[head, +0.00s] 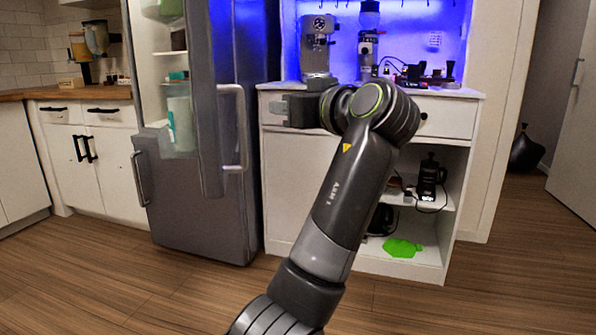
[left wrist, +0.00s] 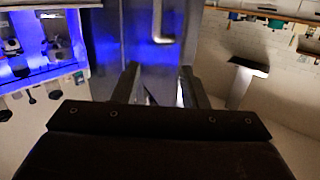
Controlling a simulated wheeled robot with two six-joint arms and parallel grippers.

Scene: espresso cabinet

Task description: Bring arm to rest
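One of my arms rises from the bottom middle of the head view and bends at its upper joint; it seems to be my left arm. Its left gripper (head: 283,108) points left, in front of the cabinet's drawer front, and is small and partly hidden by the wrist there. In the left wrist view, the two fingers of the left gripper (left wrist: 158,88) stand apart with a gap and nothing seen between them. They point towards the grey fridge (left wrist: 118,38). My right gripper is in neither view.
The grey fridge (head: 243,50) stands left of the arm, with a door (head: 207,130) swung open. The white espresso cabinet (head: 290,170) is behind the arm, with a coffee machine (head: 318,45) on top. A green flat item (head: 403,248) lies on its bottom shelf. Wooden floor (head: 90,275) is clear at front left.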

